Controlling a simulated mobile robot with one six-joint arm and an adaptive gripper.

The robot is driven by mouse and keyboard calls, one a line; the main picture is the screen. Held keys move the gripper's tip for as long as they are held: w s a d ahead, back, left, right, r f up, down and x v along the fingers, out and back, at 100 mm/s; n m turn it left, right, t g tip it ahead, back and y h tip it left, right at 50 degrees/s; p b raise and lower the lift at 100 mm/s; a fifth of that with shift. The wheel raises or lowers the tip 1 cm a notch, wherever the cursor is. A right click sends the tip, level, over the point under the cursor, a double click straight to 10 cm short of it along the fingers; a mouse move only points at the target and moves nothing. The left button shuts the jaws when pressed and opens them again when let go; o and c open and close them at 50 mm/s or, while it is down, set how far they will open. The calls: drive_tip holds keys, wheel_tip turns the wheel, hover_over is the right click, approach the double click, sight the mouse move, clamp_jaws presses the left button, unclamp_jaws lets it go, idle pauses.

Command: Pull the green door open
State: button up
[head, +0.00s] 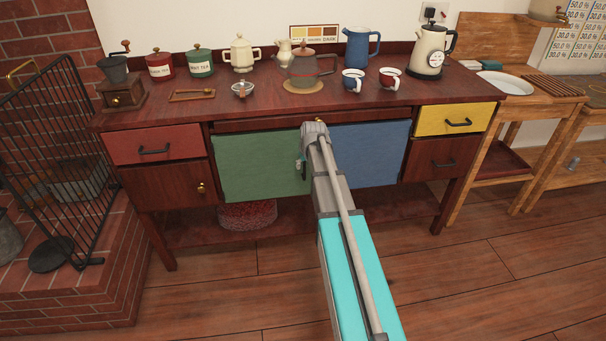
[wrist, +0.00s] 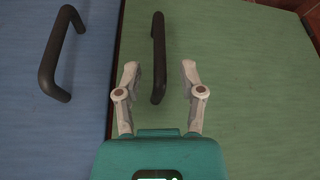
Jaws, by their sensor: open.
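The green door (head: 257,165) is the left one of two middle doors in the sideboard and looks closed. In the wrist view the green door (wrist: 235,70) fills the right side, with its dark bar handle (wrist: 158,50) near its edge beside the blue door. My gripper (wrist: 160,72) is open, its two fingers pointing at the green door. The handle's lower part shows between the fingers, nearer the left one. I see no contact, and cannot tell the depth between fingers and handle. In the head view my arm mostly hides the gripper and the handle.
The blue door (head: 370,153) is just right of the green one, with its own dark handle (wrist: 56,55) close by. Drawers, red (head: 125,146) and yellow (head: 430,121), flank the doors. Pots and mugs stand on the sideboard top. A black fire screen (head: 60,150) stands left.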

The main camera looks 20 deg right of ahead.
sight(304, 168)
drive_tip(key=shift+b+x, duration=1.3)
drive_tip(key=shift+x, duration=0.4)
drive_tip(key=shift+c, duration=0.2)
clamp_jaws()
